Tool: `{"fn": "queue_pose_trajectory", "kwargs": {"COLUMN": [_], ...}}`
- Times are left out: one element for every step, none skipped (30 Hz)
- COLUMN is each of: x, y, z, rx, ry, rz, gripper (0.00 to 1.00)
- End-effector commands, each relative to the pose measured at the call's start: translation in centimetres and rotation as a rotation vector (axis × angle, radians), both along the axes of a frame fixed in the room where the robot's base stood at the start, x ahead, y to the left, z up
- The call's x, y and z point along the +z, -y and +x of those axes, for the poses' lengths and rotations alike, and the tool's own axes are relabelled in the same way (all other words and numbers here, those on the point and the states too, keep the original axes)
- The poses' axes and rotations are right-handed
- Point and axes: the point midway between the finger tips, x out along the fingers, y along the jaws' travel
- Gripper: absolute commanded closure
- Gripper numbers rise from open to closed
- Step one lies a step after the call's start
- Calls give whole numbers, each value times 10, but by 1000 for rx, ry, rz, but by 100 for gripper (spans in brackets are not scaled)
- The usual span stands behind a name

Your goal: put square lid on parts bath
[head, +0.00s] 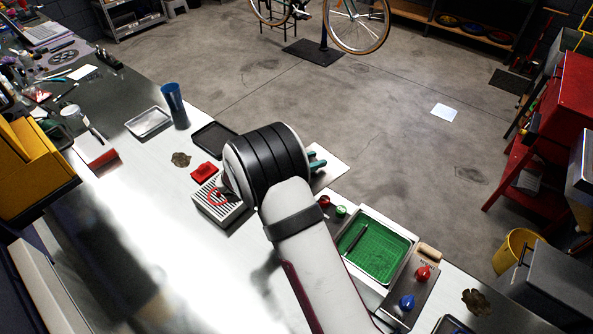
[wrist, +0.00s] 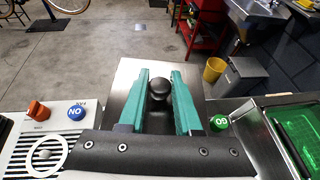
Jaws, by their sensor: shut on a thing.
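The square metal lid (head: 332,167) is a flat grey plate with a round black knob (wrist: 159,88). My gripper (wrist: 160,92) has teal fingers on either side of the knob and is shut on it. The lid appears raised, with its far part seen against the floor beyond the bench edge. In the head view my gripper (head: 317,161) is partly hidden behind my arm. The parts bath (head: 404,236) looks like the pale-rimmed tray with green inside, right of and nearer than the lid. A dark thin item lies in it. Its green part shows at the wrist view's right (wrist: 300,130).
A grey striped box (head: 212,207) with a red part stands left of my gripper. Small red and green buttons (head: 341,211) sit between lid and bath. Red and blue knobs (head: 407,302) stand right of the bath. A black tray (head: 213,138) and blue cup (head: 172,98) are farther left.

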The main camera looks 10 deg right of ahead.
Motion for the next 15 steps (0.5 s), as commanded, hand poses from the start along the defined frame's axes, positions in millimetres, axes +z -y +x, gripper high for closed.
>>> {"fn": "queue_pose_trajectory", "kwargs": {"x": [7,10,16,19,23,28,32,35,40,43,46,50,53,55,56], "y": [20,32,49,62,75,92,104,116,132,143,154,168,177,186,195], "z": [-4,-7,-13,-18,-24,-32,-39,-47,-58,-66,-74,-87,-97,-107,-123], "rx": [-81,-135,-211,-271,-334,-419,-485,-553,-646,-716,-787,-886,-961,-1038,-1143], "ry": [4,5,5,5,5,5,6,4,4,4,5,3,3,2,2], "rz": [2,2,2,3,3,3,4,4,3,4,4,4,5,4,3], "gripper": [100,100,100,100,100,100,100,100,100,100,100,100,100,100,100]}}
